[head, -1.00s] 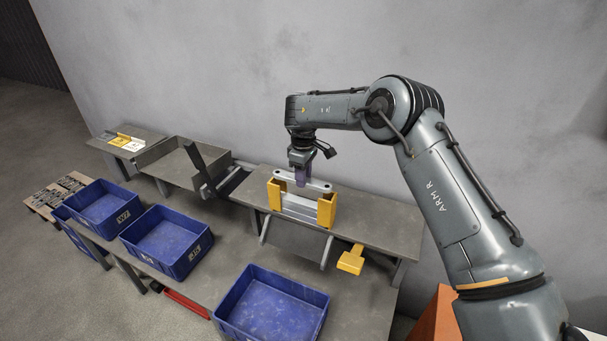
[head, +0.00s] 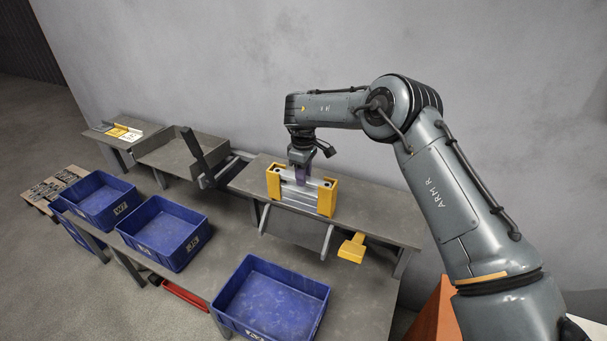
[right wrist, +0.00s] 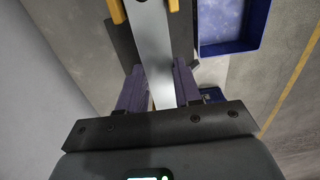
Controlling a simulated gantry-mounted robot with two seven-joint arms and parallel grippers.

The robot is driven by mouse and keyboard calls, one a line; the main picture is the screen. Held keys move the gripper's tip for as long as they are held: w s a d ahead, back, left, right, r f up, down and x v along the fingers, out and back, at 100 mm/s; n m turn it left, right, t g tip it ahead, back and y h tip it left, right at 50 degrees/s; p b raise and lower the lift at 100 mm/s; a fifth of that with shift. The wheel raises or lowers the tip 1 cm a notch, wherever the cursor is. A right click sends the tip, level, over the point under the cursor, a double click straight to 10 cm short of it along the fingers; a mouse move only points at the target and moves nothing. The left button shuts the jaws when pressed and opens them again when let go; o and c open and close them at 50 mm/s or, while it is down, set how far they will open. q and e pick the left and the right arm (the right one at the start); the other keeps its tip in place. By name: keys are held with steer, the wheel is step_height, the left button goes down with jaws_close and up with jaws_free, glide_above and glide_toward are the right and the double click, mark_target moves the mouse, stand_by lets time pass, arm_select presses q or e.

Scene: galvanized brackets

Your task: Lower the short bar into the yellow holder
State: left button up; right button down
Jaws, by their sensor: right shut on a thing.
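The yellow holder (head: 327,199) stands on the grey bench at the back, with two upright yellow end posts. Silver bars lie stacked between the posts. My right gripper (head: 301,177) points down over the holder and is shut on the short bar (head: 316,182), a pale metal bar now between the posts near their tops. Whether it touches the bars below I cannot tell. In the right wrist view the purple fingers clasp the short bar (right wrist: 151,45) from both sides, and yellow holder parts (right wrist: 117,11) show beside its far end. My left gripper is not in view.
Blue bins (head: 270,298) stand on the lower front bench. A yellow T-shaped piece (head: 352,248) sits below the right bench edge. A grey tray with an upright dark plate (head: 193,149) is left of the holder. The bench right of the holder (head: 380,214) is clear.

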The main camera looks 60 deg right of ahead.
steer(key=c, duration=0.7)
jaws_free()
step_height(320, 180, up, 11)
steer(key=p, duration=0.2)
stand_by(0.4)
